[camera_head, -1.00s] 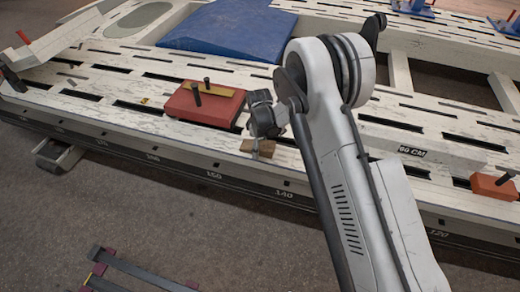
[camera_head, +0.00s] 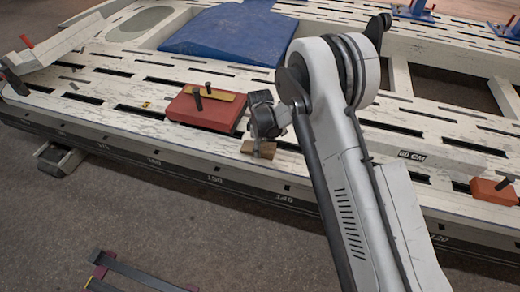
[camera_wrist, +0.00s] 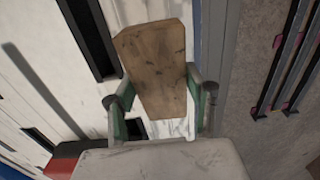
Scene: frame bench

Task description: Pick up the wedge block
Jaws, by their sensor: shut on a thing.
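The wedge block (camera_wrist: 158,68) is a brown wooden piece with dark marks. In the wrist view it stands between the two fingers of my gripper (camera_wrist: 160,105), which is shut on it. In the head view the block (camera_head: 259,149) shows as a small brown shape at the near edge of the white frame bench, under my gripper (camera_head: 262,138). My gripper points down there. Whether the block touches the bench surface is hard to tell.
A red block (camera_head: 205,108) with a dark pin and yellow strip lies left of my gripper. A blue pad (camera_head: 230,32) lies behind. A smaller orange-red block (camera_head: 494,190) is at the right. The slotted white bench (camera_head: 105,95) has its front edge close to the wedge block.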

